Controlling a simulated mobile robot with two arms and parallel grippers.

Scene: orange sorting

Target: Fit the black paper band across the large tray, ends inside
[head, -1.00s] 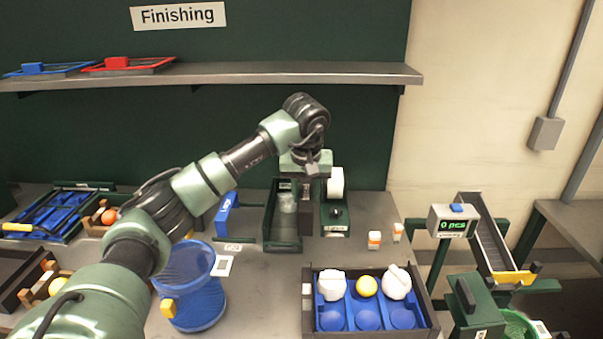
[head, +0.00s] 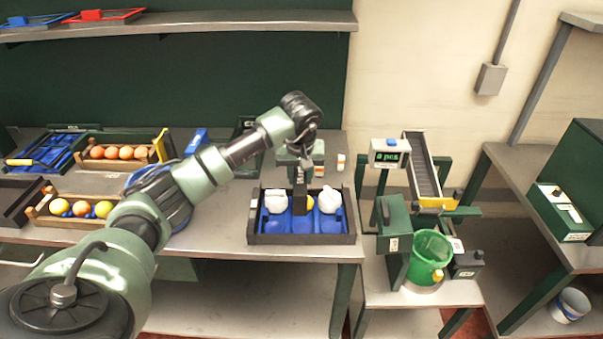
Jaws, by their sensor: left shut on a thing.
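The large tray (head: 258,239), dark-walled with blue cups, stands at the front edge of the table. It holds two white-wrapped fruits (head: 276,200) (head: 328,199) in its back row, with a yellow fruit (head: 309,203) between them, partly hidden. The front cups are empty. My left gripper (head: 300,180) points down over the tray's middle and is shut on a thin, dark upright strip, seemingly the black paper band (head: 299,203). It hangs in front of the yellow fruit. I cannot tell whether its lower end touches the tray. My right gripper is out of view.
Left are crates of orange (head: 125,152) and yellow-red fruit (head: 80,208). Right are a counter display (head: 389,154), a sloping conveyor (head: 421,165) and a green basket (head: 432,248). Two small bottles (head: 340,161) stand behind the tray. A shelf (head: 200,27) runs above.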

